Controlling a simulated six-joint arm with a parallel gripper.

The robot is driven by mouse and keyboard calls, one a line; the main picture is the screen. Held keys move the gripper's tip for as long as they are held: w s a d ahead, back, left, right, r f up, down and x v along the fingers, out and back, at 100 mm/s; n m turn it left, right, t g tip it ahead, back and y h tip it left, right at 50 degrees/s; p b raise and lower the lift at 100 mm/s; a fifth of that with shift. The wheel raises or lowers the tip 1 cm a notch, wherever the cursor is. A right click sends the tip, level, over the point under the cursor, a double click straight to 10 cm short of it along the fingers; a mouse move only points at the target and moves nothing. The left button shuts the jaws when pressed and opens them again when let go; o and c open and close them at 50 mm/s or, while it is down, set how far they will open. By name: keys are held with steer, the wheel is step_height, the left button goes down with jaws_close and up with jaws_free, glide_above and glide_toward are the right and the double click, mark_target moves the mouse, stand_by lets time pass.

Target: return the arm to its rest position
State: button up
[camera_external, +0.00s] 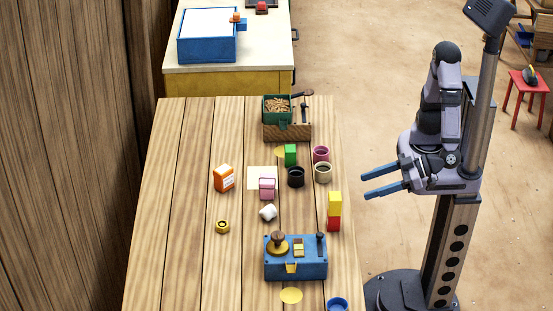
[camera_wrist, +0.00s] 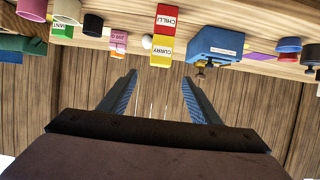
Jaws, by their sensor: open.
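My gripper (camera_external: 382,181) is open and empty, with its two blue fingers apart. In the external view it is raised beside the right edge of the wooden table (camera_external: 180,240) and points left over that edge. My arm is folded close to its column. The wrist view shows both fingers of my gripper (camera_wrist: 158,95) with nothing between them, and the table's things upside down along the top. Nothing touches the fingers in either view.
Nearest my gripper are stacked yellow and red boxes (camera_external: 334,203). The floor (camera_external: 375,80) between the table and my column looks clear.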

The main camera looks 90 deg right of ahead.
steer(key=shift+w, duration=0.1)
stand_by(0.3)
steer(key=r+n+g+y+p, duration=0.1)
steer(key=r+g+y+p, duration=0.1)
steer(key=g+y, duration=0.25)
glide_above(332, 199)
steer(key=shift+f+t, duration=0.1)
steer(key=shift+t, duration=0.25)
steer(key=s+d+f+g+h+p, duration=0.1)
steer(key=s+d+f+g, duration=0.15)
steer(key=d, duration=0.65)
steer(key=s+d+f+g+h+p, duration=0.1)
steer(key=d+f+g+h+p, duration=0.15)
steer(key=d, duration=0.55)
steer(key=s+d+m+g+h, duration=0.1)
steer(key=s+d+g, duration=0.3)
steer(key=s+d, duration=0.5)
steer(key=shift+s+d+f+g+p, duration=0.2)
steer(key=shift+s+d+g+p, duration=0.1)
steer(key=shift+s+g+p, duration=0.1)
